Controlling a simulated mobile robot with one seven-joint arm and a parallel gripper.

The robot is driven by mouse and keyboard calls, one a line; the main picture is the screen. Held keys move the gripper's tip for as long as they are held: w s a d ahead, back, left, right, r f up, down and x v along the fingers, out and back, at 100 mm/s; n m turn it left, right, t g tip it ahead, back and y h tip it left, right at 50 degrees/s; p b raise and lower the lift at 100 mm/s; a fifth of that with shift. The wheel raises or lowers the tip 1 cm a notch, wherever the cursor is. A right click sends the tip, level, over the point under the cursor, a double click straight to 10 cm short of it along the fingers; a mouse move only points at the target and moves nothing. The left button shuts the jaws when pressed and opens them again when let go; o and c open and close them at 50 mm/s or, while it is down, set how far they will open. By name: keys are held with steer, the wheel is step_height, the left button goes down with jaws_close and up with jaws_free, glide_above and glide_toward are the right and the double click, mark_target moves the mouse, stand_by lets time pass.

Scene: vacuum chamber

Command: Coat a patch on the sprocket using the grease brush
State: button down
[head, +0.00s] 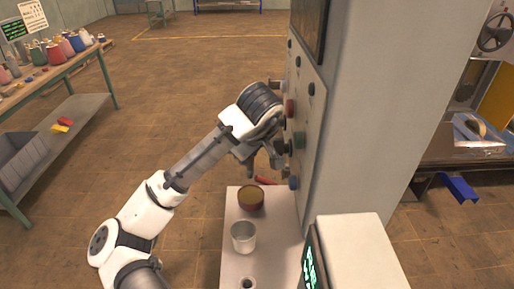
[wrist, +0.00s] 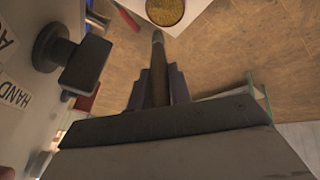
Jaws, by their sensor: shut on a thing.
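My gripper (wrist: 155,88) is shut on a dark, slim rod-like thing, seemingly the grease brush (wrist: 158,60); its far end points toward a round tin. In the head view my gripper (head: 257,155) is beside the cabinet's panel, above the white ledge, and the brush cannot be made out clearly. The tin (head: 250,198) is reddish brown with a yellowish-brown filling, perhaps grease. It also shows at the top of the wrist view (wrist: 165,10), apart from the brush end. I cannot pick out the sprocket in either view.
The grey cabinet's panel (head: 312,125) bears several knobs close to my gripper; a black one (wrist: 75,60) shows in the wrist view. A metal cup (head: 243,237) stands on the white ledge (head: 232,268). A bench (head: 62,72) with coloured bottles is at left. The floor between is clear.

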steer(key=shift+f, duration=2.95)
steer(key=shift+f+b, duration=0.3)
steer(key=shift+f, duration=0.25)
steer(key=shift+s+f+p, duration=0.1)
steer(key=shift+f+p, duration=0.05)
steer(key=shift+p, duration=0.15)
stand_by(0.4)
steer(key=shift+r, duration=3.6)
steer(key=shift+a, duration=0.1)
